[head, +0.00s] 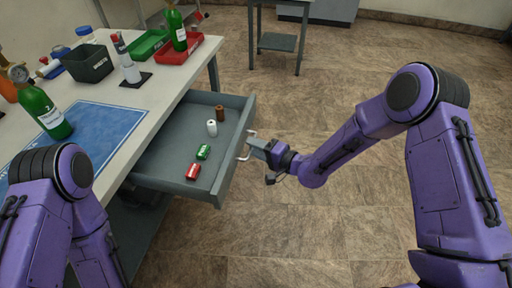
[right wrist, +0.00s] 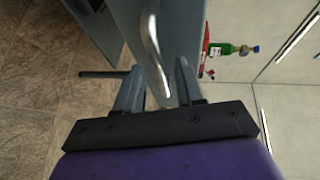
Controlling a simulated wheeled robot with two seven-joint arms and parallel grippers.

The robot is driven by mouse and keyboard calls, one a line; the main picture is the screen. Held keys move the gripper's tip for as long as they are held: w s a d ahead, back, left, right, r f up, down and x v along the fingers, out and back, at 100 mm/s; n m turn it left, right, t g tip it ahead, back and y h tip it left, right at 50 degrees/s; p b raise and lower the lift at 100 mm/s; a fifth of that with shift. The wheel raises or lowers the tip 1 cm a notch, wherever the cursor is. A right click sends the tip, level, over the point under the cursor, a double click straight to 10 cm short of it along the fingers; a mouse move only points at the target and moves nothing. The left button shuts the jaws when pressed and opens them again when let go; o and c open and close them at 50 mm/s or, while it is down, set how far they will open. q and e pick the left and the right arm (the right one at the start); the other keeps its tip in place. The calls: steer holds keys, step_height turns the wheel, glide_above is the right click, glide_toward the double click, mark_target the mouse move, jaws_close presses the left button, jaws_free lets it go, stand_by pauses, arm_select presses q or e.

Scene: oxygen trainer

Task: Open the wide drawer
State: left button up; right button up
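The wide grey drawer (head: 175,151) is pulled well out from under the worktable. Its metal bar handle (head: 242,158) is on the drawer's front face. My right gripper (head: 256,147) is at the handle. In the right wrist view the handle (right wrist: 152,42) passes between the two fingers of my right gripper (right wrist: 158,82), with a visible gap on the left side, so the gripper is open around it. Whether the right finger touches the handle is unclear. My left arm is at the lower left in the head view, but its gripper is not in sight.
Several small items lie in the drawer, among them a red can (head: 193,172) and a green one (head: 204,152). The worktable (head: 150,98) holds green bottles, a red tray (head: 200,52) and a blue mat (head: 105,128). The floor right of the drawer is clear.

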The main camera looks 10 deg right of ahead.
steer(key=v, duration=1)
steer(key=shift+s, duration=0.2)
steer(key=shift+d+r, duration=0.1)
steer(key=shift+d, duration=0.05)
steer(key=s+d+f+g+h+p, duration=0.1)
steer(key=s+d+f+g+h, duration=0.2)
steer(key=s+d+f+h, duration=0.75)
steer(key=s+d+f+n+g+h+p, duration=0.1)
steer(key=s+f+g+h, duration=0.1)
steer(key=s, duration=0.6)
steer(key=s+d+f+g+h+p, duration=0.1)
steer(key=s+f+g+h, duration=0.1)
steer(key=s, duration=0.7)
step_height(320, 180, down, 3)
steer(key=shift+s+d+r+n+g, duration=0.15)
steer(key=shift+n+g, duration=0.25)
steer(key=shift+g, duration=0.4)
